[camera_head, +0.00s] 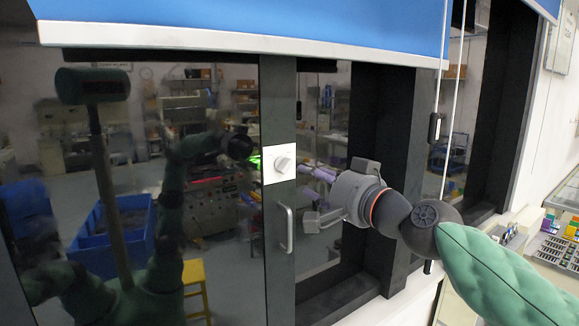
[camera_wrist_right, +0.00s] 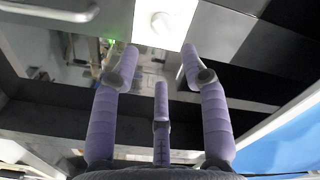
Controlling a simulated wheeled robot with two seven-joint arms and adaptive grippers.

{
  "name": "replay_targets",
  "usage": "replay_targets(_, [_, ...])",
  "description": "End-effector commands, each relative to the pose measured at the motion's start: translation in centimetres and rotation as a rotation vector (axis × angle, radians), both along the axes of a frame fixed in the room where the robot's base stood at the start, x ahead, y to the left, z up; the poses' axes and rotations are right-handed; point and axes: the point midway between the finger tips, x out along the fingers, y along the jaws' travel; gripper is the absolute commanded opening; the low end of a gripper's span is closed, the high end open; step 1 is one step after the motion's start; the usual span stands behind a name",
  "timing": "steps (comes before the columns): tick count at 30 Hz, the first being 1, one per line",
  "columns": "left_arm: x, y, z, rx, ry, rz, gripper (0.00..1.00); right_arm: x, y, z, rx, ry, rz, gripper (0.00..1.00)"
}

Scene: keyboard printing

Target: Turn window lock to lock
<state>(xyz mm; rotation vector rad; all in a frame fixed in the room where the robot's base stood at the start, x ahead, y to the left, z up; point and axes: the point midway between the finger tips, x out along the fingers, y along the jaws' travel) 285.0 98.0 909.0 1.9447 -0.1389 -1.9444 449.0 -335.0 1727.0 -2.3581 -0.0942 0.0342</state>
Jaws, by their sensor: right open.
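The window lock is a white square plate with a round grey knob (camera_head: 284,163) on the dark window frame in the head view. The plate (camera_wrist_right: 150,38) and the white knob (camera_wrist_right: 161,22) also show at the top of the right wrist view. My right gripper (camera_head: 318,196) is just to the right of and below the lock, apart from it. In the right wrist view its purple fingers (camera_wrist_right: 160,62) are spread open and empty, with the knob beyond the tips. My left gripper is not directly in view.
A grey pull handle (camera_head: 286,229) is on the frame below the lock. A blue blind (camera_head: 250,22) hangs above, with a cord (camera_head: 440,90) to the right. The dark glass (camera_head: 130,200) reflects the room and my body. A parts tray (camera_head: 558,248) is at the right.

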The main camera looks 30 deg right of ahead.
Motion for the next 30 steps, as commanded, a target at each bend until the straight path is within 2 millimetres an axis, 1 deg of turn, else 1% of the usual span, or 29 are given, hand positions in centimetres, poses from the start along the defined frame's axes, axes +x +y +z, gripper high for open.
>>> replay_targets(1, [0.0, 0.0, 0.2, 0.0, 0.0, 0.0, 0.4, 1.0, 0.2, -0.1, 0.001, 0.004, 0.003, 0.45])
replay_targets(6, [0.0, 0.0, 0.6, 0.0, 0.0, 0.0, 0.4, 4.2, 0.4, -0.1, 0.001, 0.005, 0.002, 0.45])
replay_targets(12, [0.0, 0.0, 0.9, 0.0, 0.0, 0.0, 0.4, 7.0, 0.6, 0.0, 0.001, 0.002, 0.001, 0.45])
replay_targets(15, [0.0, 0.0, 1.0, 0.0, 0.0, 0.0, 0.4, 8.0, 0.6, -0.1, 0.0, 0.003, 0.0, 0.45])
replay_targets(18, [0.0, 0.0, 1.1, 0.0, 0.0, 0.0, 0.4, 8.5, 0.7, 0.0, 0.0, 0.001, 0.0, 0.45])
replay_targets(27, [0.0, 0.0, 1.1, 0.0, 0.0, 0.0, 0.4, 8.7, 0.7, -0.1, 0.0, 0.001, 0.0, 0.45])
replay_targets(28, [0.0, 0.0, 1.1, 0.0, 0.0, 0.0, 0.4, 8.7, 0.7, -0.1, 0.0, 0.001, 0.0, 0.42])
replay_targets(29, [0.0, 0.0, 1.1, 0.0, 0.0, 0.0, 0.4, 8.7, 0.7, -0.1, 0.0, 0.001, 0.0, 0.34])
replay_targets(30, [0.0, 0.0, 1.1, 0.0, 0.0, 0.0, 0.4, 8.7, 0.7, -0.1, 0.0, 0.001, 0.0, 0.23])
